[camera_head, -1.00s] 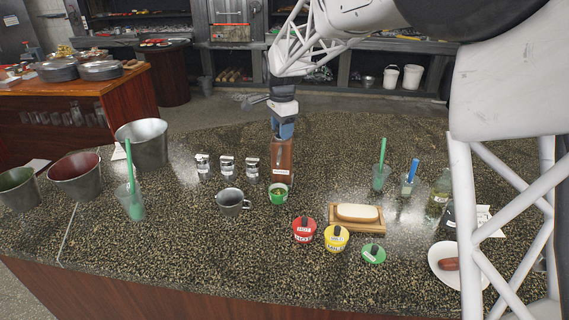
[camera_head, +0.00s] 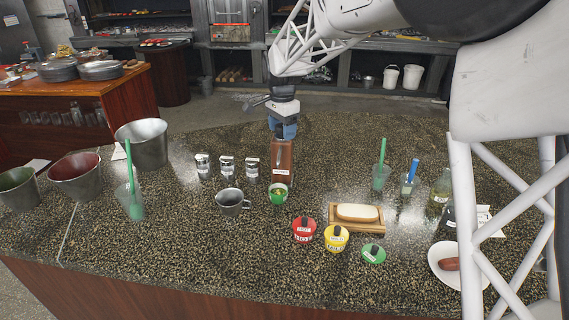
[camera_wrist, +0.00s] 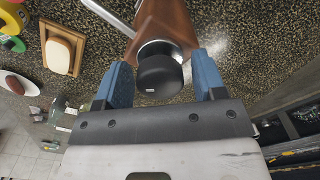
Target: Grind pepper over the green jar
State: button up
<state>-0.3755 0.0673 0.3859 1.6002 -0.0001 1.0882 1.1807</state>
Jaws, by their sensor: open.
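The brown wooden pepper mill (camera_head: 282,156) stands upright just behind the open green jar (camera_head: 278,195) in the head view. The mill hides the jar's far side little, and whether they touch is unclear. My gripper (camera_head: 284,130) is at the top of the mill, pointing down. In the wrist view the mill's dark round knob (camera_wrist: 160,76) lies between my two blue fingers (camera_wrist: 163,82), which are open with gaps on both sides.
The front counter (camera_head: 200,265) is clear.

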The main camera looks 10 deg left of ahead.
jog(key=shift+n, duration=1.9)
jog(key=n, duration=0.2)
jog(key=shift+n, duration=1.8)
jog(key=shift+n, duration=0.3)
jog(key=n, duration=0.3)
jog(key=shift+n, duration=1.1)
